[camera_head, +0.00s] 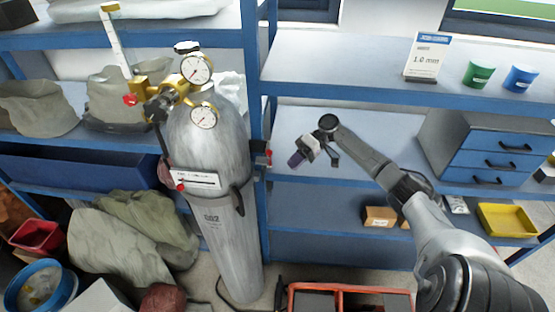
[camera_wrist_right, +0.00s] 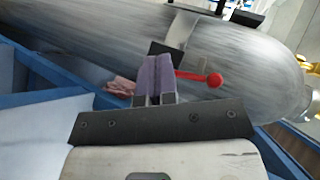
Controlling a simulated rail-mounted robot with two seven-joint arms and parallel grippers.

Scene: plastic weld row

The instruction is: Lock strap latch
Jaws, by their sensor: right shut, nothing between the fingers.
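A grey gas cylinder (camera_head: 215,150) stands upright against the blue rack, with a dark strap (camera_head: 243,188) around its body. The strap latch (camera_head: 262,160) is at the cylinder's right side by the rack post. In the right wrist view its red lever with a ball knob (camera_wrist_right: 213,80) sticks out to the right. My right gripper (camera_head: 297,159) is just right of the latch, its fingers towards it. In the right wrist view its purple fingertips (camera_wrist_right: 154,76) are together and empty, beside the lever's base. They hide part of the latch; I cannot tell whether they touch it. My left gripper is not in view.
The blue rack post (camera_head: 255,110) stands close behind the latch. Brass gauges (camera_head: 196,69) top the cylinder. A blue drawer unit (camera_head: 490,150) sits on the right shelf, and a red crate (camera_head: 350,289) is below. The shelf around my right gripper is mostly clear.

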